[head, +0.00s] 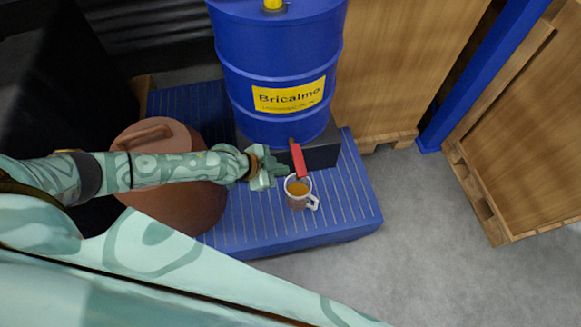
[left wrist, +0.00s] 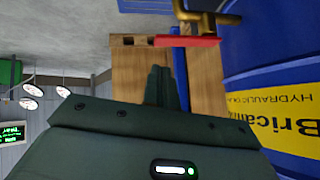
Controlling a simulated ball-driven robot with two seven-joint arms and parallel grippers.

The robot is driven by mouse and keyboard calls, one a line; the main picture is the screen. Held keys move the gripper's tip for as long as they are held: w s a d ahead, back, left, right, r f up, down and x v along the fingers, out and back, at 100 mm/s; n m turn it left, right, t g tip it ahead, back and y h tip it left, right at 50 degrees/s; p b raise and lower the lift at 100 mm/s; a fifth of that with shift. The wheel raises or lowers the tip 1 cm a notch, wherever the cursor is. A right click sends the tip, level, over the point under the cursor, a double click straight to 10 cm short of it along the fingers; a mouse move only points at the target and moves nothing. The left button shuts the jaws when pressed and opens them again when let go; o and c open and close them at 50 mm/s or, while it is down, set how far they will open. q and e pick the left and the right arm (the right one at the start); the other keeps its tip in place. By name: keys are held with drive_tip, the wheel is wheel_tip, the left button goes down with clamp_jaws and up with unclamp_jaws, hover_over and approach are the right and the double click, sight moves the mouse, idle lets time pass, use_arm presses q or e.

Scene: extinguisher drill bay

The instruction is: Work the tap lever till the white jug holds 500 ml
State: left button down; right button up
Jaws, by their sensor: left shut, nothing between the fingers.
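A blue drum (head: 277,60) with a yellow label stands on a dark block, with a tap low on its front. The tap's red lever (head: 299,160) points outward over the jug; it also shows beside the brass tap (left wrist: 207,20) in the left wrist view (left wrist: 188,41). The white jug (head: 296,202) stands upright below the lever, with amber liquid inside; its level against any mark cannot be read. My left gripper (head: 277,171) is shut and empty, just left of the lever. Its fingers (left wrist: 160,87) seem apart from the lever. My right gripper is not in view.
A brown lidded vessel (head: 180,205) stands left of the jug, under my left arm. Both are on a blue ribbed platform (head: 340,215). Wooden crates (head: 520,140) and a blue post (head: 480,75) stand right. Grey floor (head: 410,230) is clear. A small green display (left wrist: 13,133) is unreadable.

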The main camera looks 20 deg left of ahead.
use_arm(q)
drive_tip(key=shift+p+v, duration=0.45)
drive_tip(key=shift+v, duration=1.1)
drive_tip(key=shift+d, duration=0.1)
